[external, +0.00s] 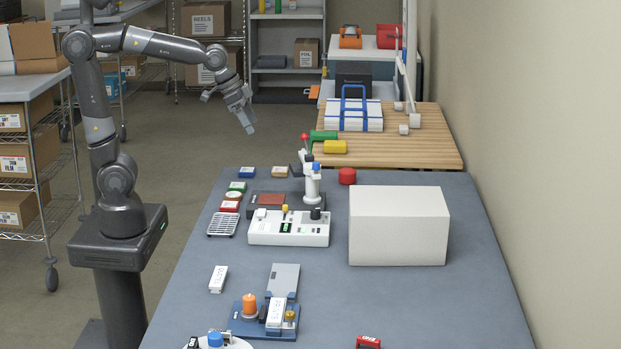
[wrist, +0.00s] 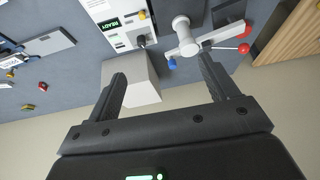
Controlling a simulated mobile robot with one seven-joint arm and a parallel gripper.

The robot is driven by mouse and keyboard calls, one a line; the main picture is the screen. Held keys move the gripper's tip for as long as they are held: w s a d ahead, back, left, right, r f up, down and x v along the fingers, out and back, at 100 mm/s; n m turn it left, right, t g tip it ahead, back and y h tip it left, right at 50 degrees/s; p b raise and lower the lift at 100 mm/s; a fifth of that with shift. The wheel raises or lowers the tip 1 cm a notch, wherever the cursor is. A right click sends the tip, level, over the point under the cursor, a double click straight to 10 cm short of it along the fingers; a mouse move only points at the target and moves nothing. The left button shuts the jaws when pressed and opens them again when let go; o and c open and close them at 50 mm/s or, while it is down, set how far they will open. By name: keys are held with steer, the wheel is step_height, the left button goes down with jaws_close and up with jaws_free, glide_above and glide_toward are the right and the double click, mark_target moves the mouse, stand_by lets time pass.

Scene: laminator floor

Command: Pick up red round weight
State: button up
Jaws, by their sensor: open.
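A plain red round block (external: 347,176), which looks like the red round weight, stands on the grey-blue table behind the white box and right of the white lever press (external: 312,185). My gripper (external: 249,124) is open and empty, raised in the air left of the press and well apart from the red block. In the wrist view its two fingers (wrist: 165,85) are spread with nothing between them at the tips. Red round shapes show near the press lever there, but I cannot tell surely which is the weight.
The large white box (external: 398,226) stands right of the white device (external: 289,228) with the green display. The press has a red-knobbed lever (external: 304,138). A wooden table (external: 430,150) adjoins at the back. The right front of the grey-blue table is mostly clear.

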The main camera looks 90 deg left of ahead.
steer(key=w+a+f, duration=0.3)
steer(key=w+a, duration=0.5)
steer(key=w, duration=0.3)
steer(key=n, duration=0.2)
glide_toward(346, 170)
steer(key=x, duration=0.5)
steer(key=shift+w+d+f, duration=0.1)
steer(key=shift+w, duration=0.05)
steer(key=shift+a+x, duration=0.15)
steer(key=shift+x, duration=1.35)
steer(key=shift+a+x, duration=0.1)
steer(key=shift+x, duration=1.4)
steer(key=shift+c, duration=0.6)
steer(key=c, duration=1.2)
